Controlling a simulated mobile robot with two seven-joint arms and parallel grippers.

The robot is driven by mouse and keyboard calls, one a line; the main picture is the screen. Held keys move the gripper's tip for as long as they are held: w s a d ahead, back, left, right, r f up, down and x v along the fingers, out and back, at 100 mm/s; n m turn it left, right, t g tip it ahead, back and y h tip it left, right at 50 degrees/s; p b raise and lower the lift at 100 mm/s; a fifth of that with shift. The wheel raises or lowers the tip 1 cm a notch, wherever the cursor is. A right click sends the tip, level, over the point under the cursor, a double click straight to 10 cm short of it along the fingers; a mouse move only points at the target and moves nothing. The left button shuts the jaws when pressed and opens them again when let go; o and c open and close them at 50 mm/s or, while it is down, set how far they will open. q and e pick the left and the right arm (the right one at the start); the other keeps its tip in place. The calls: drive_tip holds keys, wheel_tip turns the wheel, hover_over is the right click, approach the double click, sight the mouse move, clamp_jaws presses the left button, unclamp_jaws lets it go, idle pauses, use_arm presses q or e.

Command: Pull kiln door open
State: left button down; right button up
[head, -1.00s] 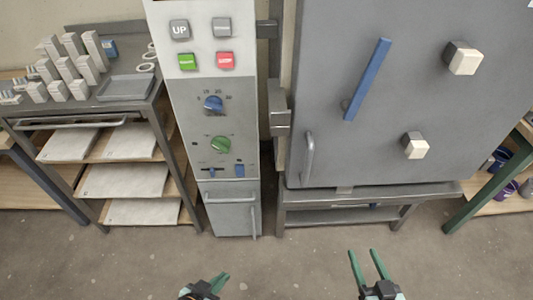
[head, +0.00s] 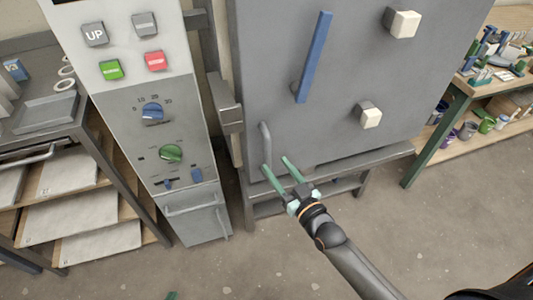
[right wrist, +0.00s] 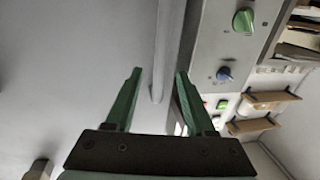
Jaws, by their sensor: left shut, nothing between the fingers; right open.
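The grey kiln door (head: 345,90) fills the upper middle of the head view and looks shut. A grey upright handle (head: 265,142) is at its lower left, and a blue bar (head: 314,57) slants across its face. My right gripper (head: 276,164) is open at the lower end of the grey handle. In the right wrist view the handle (right wrist: 169,45) runs between the lines of the open fingers (right wrist: 158,74), nearer the right one. I cannot tell whether it is physically between them. Only a green tip of my left gripper (head: 171,296) shows at the bottom edge.
A control panel (head: 137,75) with buttons and dials stands left of the kiln. A shelf rack with a tray (head: 45,113) is further left. Two pale blocks (head: 403,23) stick out from the door. A green-legged table (head: 437,140) stands right. The floor in front is clear.

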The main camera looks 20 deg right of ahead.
sight(269, 157)
drive_tip(key=x, duration=0.6)
drive_tip(key=shift+s, duration=0.1)
clamp_jaws()
idle(0.3)
idle(1.0)
